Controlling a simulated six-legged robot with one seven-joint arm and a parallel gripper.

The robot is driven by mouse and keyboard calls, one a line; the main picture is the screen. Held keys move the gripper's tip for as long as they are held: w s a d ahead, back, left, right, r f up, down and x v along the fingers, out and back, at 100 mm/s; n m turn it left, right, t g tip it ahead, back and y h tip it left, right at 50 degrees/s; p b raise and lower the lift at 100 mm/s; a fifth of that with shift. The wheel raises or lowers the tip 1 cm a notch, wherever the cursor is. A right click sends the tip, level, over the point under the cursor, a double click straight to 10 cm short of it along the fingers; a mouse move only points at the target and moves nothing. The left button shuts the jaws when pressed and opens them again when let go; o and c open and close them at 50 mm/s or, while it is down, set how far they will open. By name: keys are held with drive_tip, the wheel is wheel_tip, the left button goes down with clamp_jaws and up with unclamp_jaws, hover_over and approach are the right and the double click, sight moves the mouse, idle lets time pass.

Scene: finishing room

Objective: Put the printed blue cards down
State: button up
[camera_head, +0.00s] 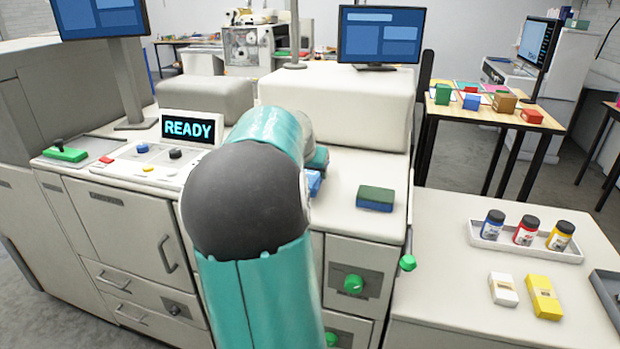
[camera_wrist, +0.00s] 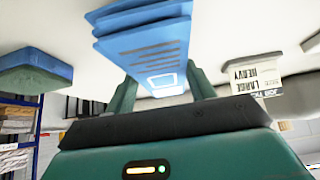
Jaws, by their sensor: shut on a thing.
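The printed blue cards (camera_wrist: 150,45) form a small fanned stack with dark printed lines and a pale outlined box, in the wrist view. My gripper (camera_wrist: 163,88) is shut on them, with one dark green finger on each side. In the head view, only a small blue piece of the cards (camera_head: 314,183) shows beside my teal arm, which hides most of my gripper. The cards appear close over the pale machine top, but I cannot tell whether they touch it.
A green-topped blue block (camera_head: 375,198) lies on the machine top to the right. A READY display (camera_head: 190,128) stands left of my arm. A lower counter (camera_head: 450,255) at right holds a bottle tray (camera_head: 488,243), a white box (camera_head: 503,289) and a yellow box (camera_head: 543,297).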

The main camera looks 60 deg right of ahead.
drive_tip(key=shift+f, duration=1.05)
drive_tip(key=shift+f, duration=0.1)
drive_tip(key=shift+f, duration=0.1)
drive_tip(key=o, duration=1.1)
drive_tip(key=shift+a+r, duration=0.15)
drive_tip(key=shift+r, duration=0.25)
drive_tip(key=v, duration=1.1)
drive_tip(key=shift+a+r, duration=0.1)
drive_tip(key=shift+r, duration=0.15)
